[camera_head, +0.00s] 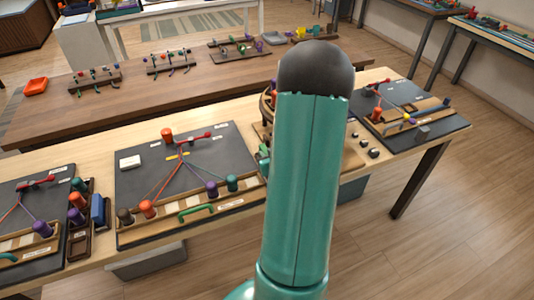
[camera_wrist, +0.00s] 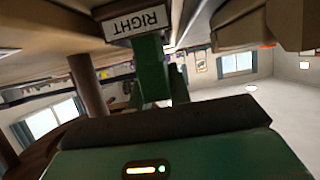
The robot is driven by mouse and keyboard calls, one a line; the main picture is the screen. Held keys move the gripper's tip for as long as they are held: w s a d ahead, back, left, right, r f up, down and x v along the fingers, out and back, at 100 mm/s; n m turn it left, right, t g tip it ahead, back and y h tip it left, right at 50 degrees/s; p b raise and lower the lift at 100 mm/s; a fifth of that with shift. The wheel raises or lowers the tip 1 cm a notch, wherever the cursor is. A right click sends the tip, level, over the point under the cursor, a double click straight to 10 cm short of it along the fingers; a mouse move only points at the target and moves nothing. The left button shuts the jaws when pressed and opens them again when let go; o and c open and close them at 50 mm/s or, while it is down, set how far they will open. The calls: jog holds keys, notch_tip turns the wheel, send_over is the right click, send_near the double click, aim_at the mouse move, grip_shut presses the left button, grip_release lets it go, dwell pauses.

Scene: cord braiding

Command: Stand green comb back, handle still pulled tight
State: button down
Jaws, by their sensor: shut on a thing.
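My gripper is hidden behind my teal arm in the head view. In the wrist view, dark green jaw parts (camera_wrist: 151,72) reach up to a block with an upside-down RIGHT label (camera_wrist: 137,22). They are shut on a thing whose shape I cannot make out. I cannot pick out the green comb or the pulled handle at the board behind my arm. A small green piece (camera_head: 263,151) shows just left of my arm, too small to name. A green arched piece (camera_head: 197,210) lies on the front of the middle board.
The middle dark board (camera_head: 135,183) carries an orange peg (camera_head: 167,135), stretched cords and several bobbins. A right board (camera_head: 440,120) has a similar setup. A caddy of bobbins and a blue block (camera_head: 98,210) stands to the left. A brown table (camera_head: 140,101) lies behind.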

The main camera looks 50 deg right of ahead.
jog(key=shift+f, duration=0.2)
jog(key=c, duration=1.2)
grip_release()
